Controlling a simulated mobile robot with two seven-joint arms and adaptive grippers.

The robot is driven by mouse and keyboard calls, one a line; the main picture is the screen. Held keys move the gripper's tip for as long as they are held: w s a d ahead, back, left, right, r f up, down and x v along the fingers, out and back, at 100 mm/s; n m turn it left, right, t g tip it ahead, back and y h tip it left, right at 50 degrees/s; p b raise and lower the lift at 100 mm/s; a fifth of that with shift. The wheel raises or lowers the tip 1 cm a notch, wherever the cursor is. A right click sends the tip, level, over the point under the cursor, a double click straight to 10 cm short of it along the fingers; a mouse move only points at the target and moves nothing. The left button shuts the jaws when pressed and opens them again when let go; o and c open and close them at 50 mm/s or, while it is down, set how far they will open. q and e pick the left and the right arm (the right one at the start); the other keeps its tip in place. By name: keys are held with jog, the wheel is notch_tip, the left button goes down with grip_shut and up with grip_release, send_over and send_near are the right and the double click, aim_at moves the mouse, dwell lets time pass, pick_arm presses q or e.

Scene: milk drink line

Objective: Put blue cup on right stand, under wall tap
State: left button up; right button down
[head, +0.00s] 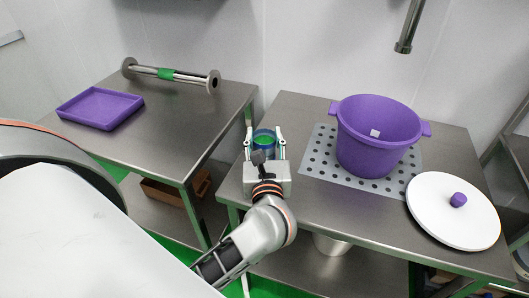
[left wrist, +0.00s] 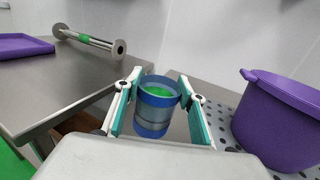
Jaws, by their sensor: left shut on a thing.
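The blue cup (head: 264,136) has blue bands, a grey middle and green showing inside. It is upright between the fingers of my left gripper (head: 264,143), which is shut on it. In the left wrist view the cup (left wrist: 155,108) sits between the teal finger pads. The cup appears at the left edge of the right stand (head: 296,112), a steel table; I cannot tell its height over it. The wall tap (head: 407,30) hangs above the back right of that stand, well right of the cup. My right gripper is not in view.
A purple pot (head: 368,155) stands on a perforated grey plate (head: 317,162) on the right stand. A white lid (head: 440,223) lies at its front right. The left table holds a purple tray (head: 101,106) and a steel pipe (head: 148,71). A gap separates the tables.

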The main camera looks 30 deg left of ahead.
aim_at(264, 150)
pick_arm(q)
jog(key=shift+f, duration=0.3)
notch_tip(264, 150, down, 3)
jog(key=shift+f+b, duration=0.2)
jog(key=shift+b, duration=0.1)
jog(key=shift+f, duration=0.25)
jog(key=shift+f, duration=0.1)
jog(key=shift+f, duration=0.15)
jog(key=o, duration=1.3)
jog(key=shift+o, duration=0.3)
